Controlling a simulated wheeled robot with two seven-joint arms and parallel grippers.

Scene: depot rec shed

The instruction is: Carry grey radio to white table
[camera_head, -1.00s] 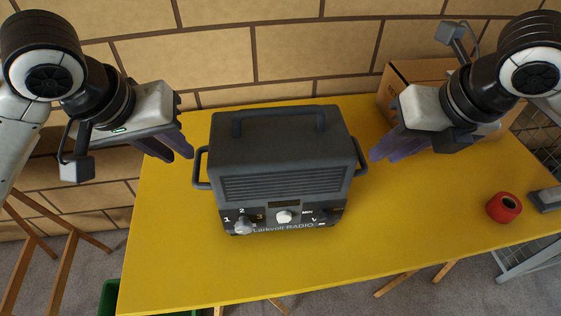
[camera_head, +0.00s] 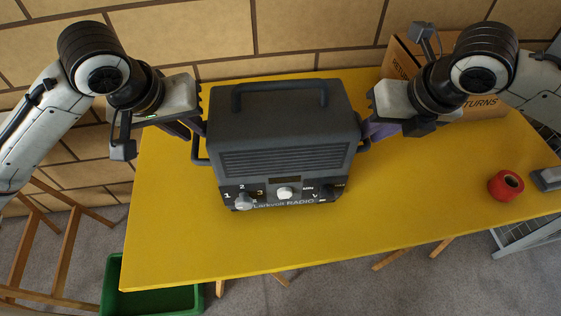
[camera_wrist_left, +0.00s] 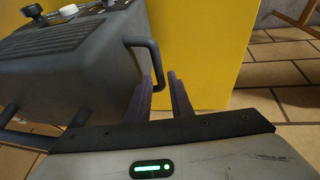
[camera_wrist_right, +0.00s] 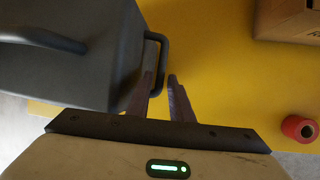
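The grey radio (camera_head: 280,130) stands upright on a yellow table, its dial front towards me. It has a top handle and a bar handle on each side. My left gripper (camera_head: 203,134) is at the left side handle; in the left wrist view its fingers (camera_wrist_left: 161,85) are apart, with the handle (camera_wrist_left: 154,62) at their tips. My right gripper (camera_head: 363,130) is at the right side handle; in the right wrist view its fingers (camera_wrist_right: 162,85) are apart, with the handle (camera_wrist_right: 163,55) between or just beyond their tips. No white table is in view.
The yellow table (camera_head: 420,210) is clear in front of the radio. A red roll (camera_head: 506,185) and a grey item (camera_head: 547,179) lie at the right. A cardboard box (camera_head: 400,62) stands behind my right arm. A green bin (camera_head: 150,300) and wooden trestles are below. A tiled wall is behind.

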